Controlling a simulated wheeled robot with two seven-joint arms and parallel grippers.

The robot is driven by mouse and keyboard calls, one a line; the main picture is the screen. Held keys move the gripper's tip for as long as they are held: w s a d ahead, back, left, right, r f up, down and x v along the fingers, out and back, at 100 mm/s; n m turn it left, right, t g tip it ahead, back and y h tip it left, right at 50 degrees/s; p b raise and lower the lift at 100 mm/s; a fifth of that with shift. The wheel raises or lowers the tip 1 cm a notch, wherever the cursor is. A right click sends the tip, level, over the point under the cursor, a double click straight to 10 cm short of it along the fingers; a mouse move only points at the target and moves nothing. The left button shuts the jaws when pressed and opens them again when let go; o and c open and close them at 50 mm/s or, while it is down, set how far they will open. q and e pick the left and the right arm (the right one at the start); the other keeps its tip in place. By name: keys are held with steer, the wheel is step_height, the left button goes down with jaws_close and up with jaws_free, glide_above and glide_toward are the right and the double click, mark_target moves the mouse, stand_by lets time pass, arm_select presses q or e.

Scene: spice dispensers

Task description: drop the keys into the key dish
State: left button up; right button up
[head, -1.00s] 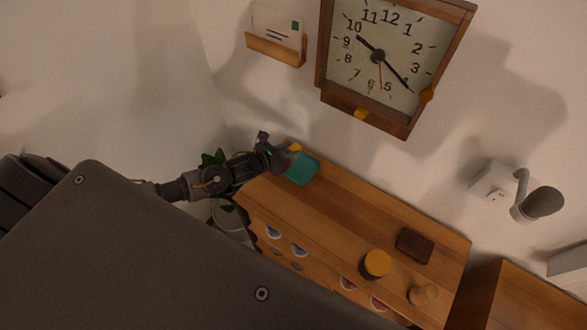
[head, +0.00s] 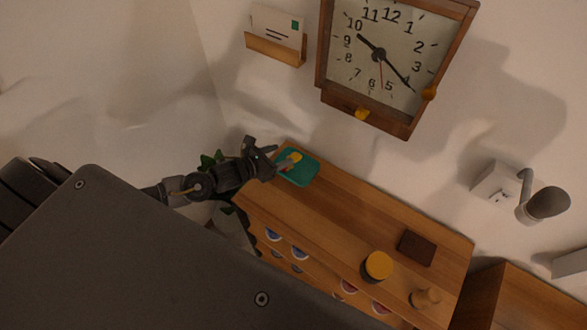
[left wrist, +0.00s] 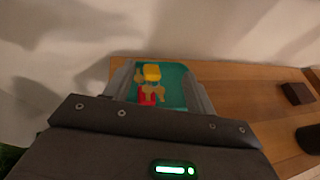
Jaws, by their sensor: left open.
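The teal key dish (head: 303,175) sits at the far left end of the wooden cabinet top. The keys, with a yellow tag (head: 295,157), show over the dish and appear to lie in it. In the left wrist view the yellow tag (left wrist: 152,72), brass keys and a red piece show against the teal dish (left wrist: 177,88), between the fingers. My left gripper (head: 274,160) is open at the dish's left side, its fingers spread either side of the keys. My right gripper is not in view.
On the cabinet top (head: 335,205) stand a yellow-lidded jar (head: 377,265), a dark brown block (head: 417,247) and a small wooden piece (head: 426,298). A clock (head: 380,60), letter holder (head: 276,48) and wall lamp (head: 540,203) are on the wall. The cabinet's middle is clear.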

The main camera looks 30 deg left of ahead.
arm_select(q)
steer(key=b+v, duration=0.1)
steer(key=v, duration=0.5)
steer(key=shift+s, duration=0.2)
